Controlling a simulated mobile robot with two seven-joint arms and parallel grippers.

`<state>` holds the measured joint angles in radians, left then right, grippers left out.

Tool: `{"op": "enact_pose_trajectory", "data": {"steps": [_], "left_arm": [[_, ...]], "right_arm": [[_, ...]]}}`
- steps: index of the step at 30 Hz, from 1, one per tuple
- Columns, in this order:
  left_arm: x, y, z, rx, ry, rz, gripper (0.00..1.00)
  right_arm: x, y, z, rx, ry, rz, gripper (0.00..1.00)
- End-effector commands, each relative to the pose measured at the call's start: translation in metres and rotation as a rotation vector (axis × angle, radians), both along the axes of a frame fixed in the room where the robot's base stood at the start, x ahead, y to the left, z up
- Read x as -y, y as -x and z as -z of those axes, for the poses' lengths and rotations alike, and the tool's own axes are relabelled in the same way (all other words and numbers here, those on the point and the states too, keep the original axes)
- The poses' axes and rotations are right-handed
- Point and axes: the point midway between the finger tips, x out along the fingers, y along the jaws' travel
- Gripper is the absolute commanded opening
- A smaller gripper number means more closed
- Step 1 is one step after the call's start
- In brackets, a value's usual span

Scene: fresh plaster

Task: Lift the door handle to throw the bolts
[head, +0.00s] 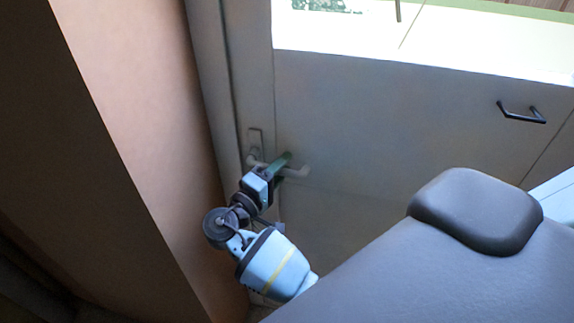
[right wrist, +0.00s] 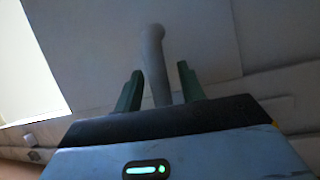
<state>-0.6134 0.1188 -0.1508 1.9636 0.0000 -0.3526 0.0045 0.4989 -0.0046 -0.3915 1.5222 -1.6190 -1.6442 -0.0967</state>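The door handle (head: 299,172) is a pale grey lever. It reaches right from a narrow plate (head: 255,139) on the left side of the grey door (head: 345,112). My right gripper (head: 286,160) is at the lever, its green fingers covering part of it in the head view. In the right wrist view the lever (right wrist: 154,59) passes between the two fingers (right wrist: 159,86), its rounded end beyond them. A gap shows on each side, so the gripper is open around the lever. The bolts are not visible. My left gripper is not in view.
A tan wall edge (head: 150,120) stands close on the left of the door and my right arm. A black bar handle (head: 521,112) is on the panel at the right. The upper part of the door opens onto a bright pale area (head: 450,45).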

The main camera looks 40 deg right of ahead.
Motion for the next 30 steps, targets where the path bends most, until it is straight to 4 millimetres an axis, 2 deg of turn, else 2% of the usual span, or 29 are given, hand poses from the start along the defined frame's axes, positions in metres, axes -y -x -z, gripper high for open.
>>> {"op": "enact_pose_trajectory", "data": {"steps": [4,12,21,30], "left_arm": [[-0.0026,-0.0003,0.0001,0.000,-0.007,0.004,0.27],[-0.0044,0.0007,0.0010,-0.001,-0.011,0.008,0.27],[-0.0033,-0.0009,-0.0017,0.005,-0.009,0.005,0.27],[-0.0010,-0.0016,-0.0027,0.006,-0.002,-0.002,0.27]], "right_arm": [[0.0086,-0.0022,-0.0015,0.000,0.001,0.001,0.40],[0.0097,-0.0026,-0.0002,-0.002,0.000,0.000,0.40],[0.0095,-0.0026,-0.0004,-0.001,-0.001,0.000,0.02],[0.0094,-0.0032,-0.0004,-0.002,0.000,0.000,0.00]]}}
